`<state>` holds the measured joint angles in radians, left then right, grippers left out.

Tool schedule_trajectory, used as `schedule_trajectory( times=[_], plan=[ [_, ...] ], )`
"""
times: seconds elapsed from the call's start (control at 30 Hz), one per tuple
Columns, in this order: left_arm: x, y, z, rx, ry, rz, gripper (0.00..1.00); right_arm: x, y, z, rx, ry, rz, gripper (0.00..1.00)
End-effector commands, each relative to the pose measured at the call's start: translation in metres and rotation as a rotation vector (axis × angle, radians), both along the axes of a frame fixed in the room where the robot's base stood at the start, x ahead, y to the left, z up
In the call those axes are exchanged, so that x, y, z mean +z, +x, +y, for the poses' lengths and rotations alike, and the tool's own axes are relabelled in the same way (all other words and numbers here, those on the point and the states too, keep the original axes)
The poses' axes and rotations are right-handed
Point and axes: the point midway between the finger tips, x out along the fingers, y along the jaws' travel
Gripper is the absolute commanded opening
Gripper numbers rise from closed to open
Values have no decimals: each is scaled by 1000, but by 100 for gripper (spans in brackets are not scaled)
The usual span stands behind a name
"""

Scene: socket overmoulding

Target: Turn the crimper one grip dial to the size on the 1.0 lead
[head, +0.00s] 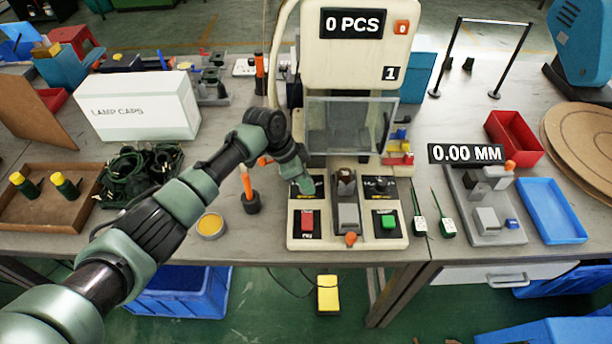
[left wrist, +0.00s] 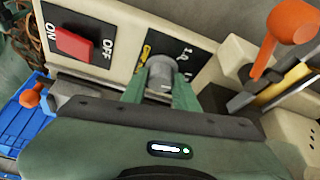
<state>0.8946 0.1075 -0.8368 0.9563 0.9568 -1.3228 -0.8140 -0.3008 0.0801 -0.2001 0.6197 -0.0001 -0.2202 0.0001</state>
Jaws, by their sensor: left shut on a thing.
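Crimper one (head: 348,75) is the cream machine marked "1", with "0 PCS" on its display. Its grip dial (left wrist: 161,72) is a grey knob on a black plate with yellow lettering and partly readable numbers, in the left wrist view. My left gripper (left wrist: 160,92) is shut on this dial, one finger on each side. In the head view the left gripper (head: 306,186) covers most of the dial at the machine's left front panel. Two dark green leads (head: 419,226) (head: 446,227) with white tags lie right of the machine; their print is too small to read. My right gripper is not in view.
A red switch (head: 307,220) and a green button (head: 388,221) sit on the front panel. An orange lever (left wrist: 290,28) stands close beside the left gripper. A gauge (head: 488,215) reading "0.00 MM" and a blue tray (head: 552,209) stand at right.

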Motion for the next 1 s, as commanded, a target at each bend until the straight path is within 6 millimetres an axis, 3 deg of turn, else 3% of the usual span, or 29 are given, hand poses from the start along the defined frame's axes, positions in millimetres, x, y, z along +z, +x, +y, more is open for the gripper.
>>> schedule_trajectory(
  times=[0.03,0.5,1.0],
  plan=[
    [6,-1,-1,34,-1,1,0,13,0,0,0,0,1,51],
    [7,-3,-2,469,-1,1,0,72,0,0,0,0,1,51],
    [3,-2,-3,830,-1,0,0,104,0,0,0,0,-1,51]
  ],
)
